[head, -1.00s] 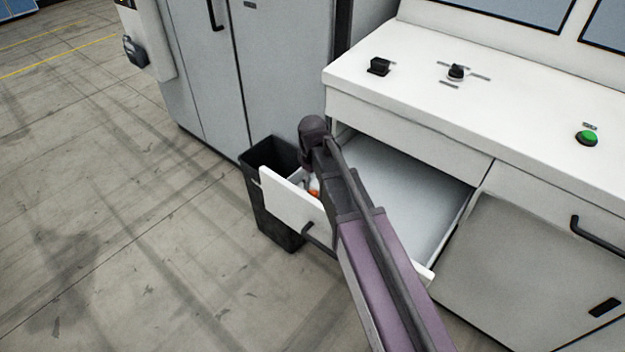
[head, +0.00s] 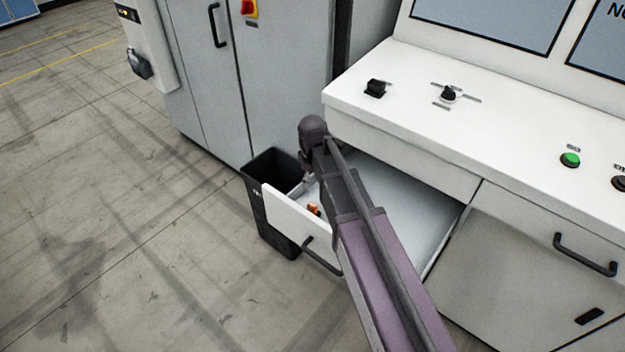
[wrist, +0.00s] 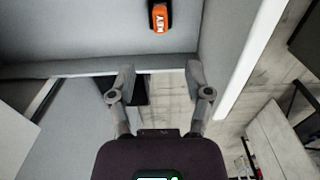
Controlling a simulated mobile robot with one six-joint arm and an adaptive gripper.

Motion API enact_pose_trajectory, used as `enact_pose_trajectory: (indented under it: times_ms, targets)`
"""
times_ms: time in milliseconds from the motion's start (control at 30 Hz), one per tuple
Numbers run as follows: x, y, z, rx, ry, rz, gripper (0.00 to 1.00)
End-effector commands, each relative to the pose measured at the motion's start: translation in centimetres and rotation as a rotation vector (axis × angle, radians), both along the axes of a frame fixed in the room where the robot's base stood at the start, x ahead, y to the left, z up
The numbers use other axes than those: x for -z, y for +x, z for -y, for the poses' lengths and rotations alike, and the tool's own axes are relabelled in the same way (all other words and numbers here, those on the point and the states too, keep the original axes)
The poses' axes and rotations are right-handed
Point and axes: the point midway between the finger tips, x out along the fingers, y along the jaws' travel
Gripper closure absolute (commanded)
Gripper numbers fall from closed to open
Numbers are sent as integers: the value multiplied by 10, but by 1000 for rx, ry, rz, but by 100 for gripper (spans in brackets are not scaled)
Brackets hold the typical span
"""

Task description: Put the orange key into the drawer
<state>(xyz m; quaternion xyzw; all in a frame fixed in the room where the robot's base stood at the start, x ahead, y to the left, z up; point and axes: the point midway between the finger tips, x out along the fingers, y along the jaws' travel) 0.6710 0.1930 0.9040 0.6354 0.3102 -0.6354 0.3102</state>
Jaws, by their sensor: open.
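The orange key (wrist: 160,18), with a black part and the letters KEY on its orange face, lies in the open drawer, near the top of the wrist view. In the head view the key (head: 314,209) is a small orange spot just behind the drawer front. The white drawer (head: 295,216) is pulled out, and my arm hides part of its inside. My gripper (wrist: 160,78) is open and empty, with its fingers apart over the drawer's edge in the wrist view. The key is clear of both fingers. The head view mostly hides the gripper behind my arm.
A black bin (head: 268,165) stands against the drawer's left side. Grey cabinets (head: 245,95) rise behind it. The white console top (head: 420,100) with knobs and a green button (head: 571,160) overhangs the drawer. Open floor lies to the left.

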Motion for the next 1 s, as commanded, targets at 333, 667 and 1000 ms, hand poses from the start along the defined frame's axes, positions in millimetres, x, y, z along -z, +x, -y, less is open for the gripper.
enact_pose_trajectory:
  times_ms: [333, 667, 1000]
  targets:
    - [-3, 0, 0, 0, 0, 0, 36]
    - [-3, 0, 0, 0, 0, 0, 36]
    - [-3, -6, 11, 38, 0, 0, 36]
